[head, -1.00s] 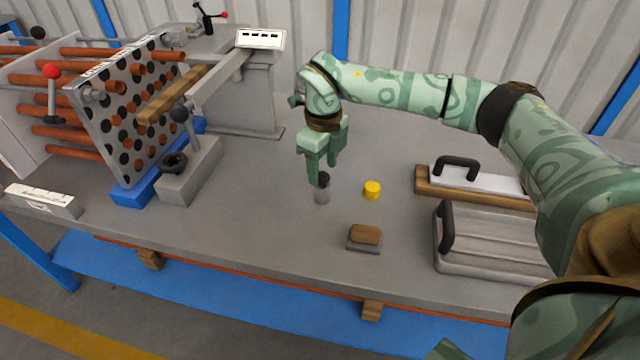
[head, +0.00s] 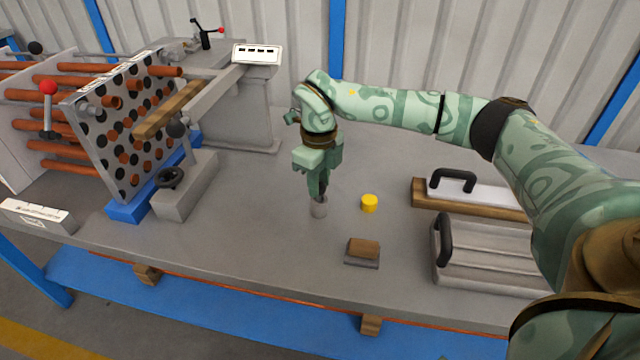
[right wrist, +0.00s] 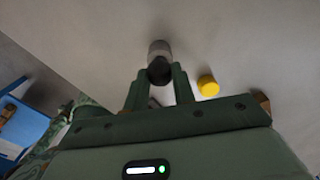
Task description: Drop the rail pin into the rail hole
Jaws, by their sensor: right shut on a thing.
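The rail pin (head: 318,209) is a short grey cylinder with a dark top, standing upright on the grey workbench. My right gripper (head: 320,193) is over it from above and shut on its dark top. In the right wrist view the pin (right wrist: 159,49) sits between the tips of my right gripper (right wrist: 160,77). I cannot make out the rail hole. My left gripper is not in view.
A yellow cylinder (head: 369,203) stands just right of the pin. A brown-topped small block (head: 363,250) lies nearer the front edge. Grey plates with black handles (head: 485,255) lie at the right. The bench between the pin and the grey block is clear.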

